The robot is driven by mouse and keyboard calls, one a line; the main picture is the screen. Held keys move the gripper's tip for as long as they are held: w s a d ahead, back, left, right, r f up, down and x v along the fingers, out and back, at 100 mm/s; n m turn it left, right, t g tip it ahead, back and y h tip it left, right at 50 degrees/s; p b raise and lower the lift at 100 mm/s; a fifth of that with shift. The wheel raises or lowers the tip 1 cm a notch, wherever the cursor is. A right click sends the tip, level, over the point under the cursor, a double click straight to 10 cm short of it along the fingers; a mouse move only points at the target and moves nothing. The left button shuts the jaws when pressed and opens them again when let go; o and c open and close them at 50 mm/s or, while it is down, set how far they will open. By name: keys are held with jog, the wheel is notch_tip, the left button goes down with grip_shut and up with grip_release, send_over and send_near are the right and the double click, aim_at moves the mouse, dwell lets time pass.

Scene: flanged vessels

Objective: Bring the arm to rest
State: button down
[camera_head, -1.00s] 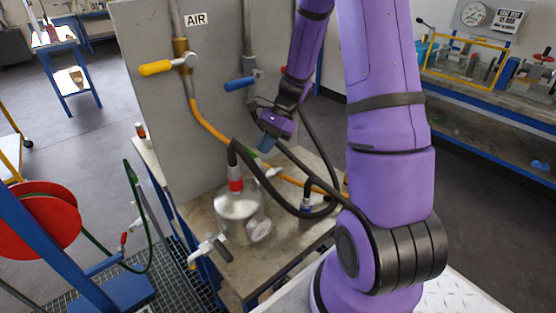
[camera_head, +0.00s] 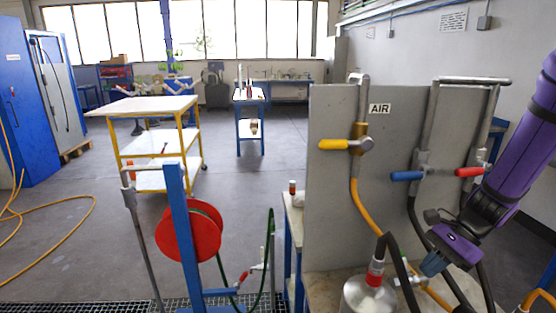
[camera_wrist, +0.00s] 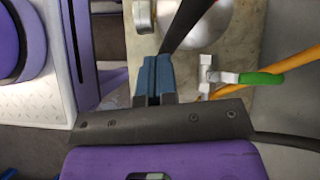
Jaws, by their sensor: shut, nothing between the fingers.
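My purple arm (camera_head: 515,160) comes in from the right edge of the head view. My gripper (camera_head: 432,268) hangs at its end, in front of the grey panel and above the bench. In the wrist view the blue fingers of my gripper (camera_wrist: 152,75) lie together, shut, with nothing between them. Past them are the silver vessel (camera_wrist: 205,22) and a green-handled valve (camera_wrist: 258,78) on the bench. The same vessel (camera_head: 365,298) shows at the bottom of the head view, with a red-collared black hose on top.
The grey panel (camera_head: 335,190) carries a yellow-handled valve (camera_head: 340,145), a blue handle (camera_head: 405,176) and a red handle (camera_head: 468,172). Black hoses and an orange hose run close to my gripper. A red reel (camera_head: 190,235) stands left. Open floor (camera_head: 90,260) lies beyond it.

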jog(key=s+a+r+n+t+h, duration=0.2)
jog(key=s+r+n, duration=0.2)
jog(key=r, duration=0.3)
jog(key=s+a+r+n+t+h, duration=0.2)
jog(key=s+r+n+h, duration=0.1)
jog(key=r+n, duration=0.3)
jog(key=s+a+r+n+t+h, duration=0.1)
jog(key=s+r+n, duration=0.4)
jog(key=r, duration=0.5)
jog(key=shift+s+a+r+n+t+h, duration=0.2)
jog(key=shift+a+n+t+h, duration=0.2)
jog(key=shift+a+h, duration=0.25)
jog(key=shift+d, duration=0.1)
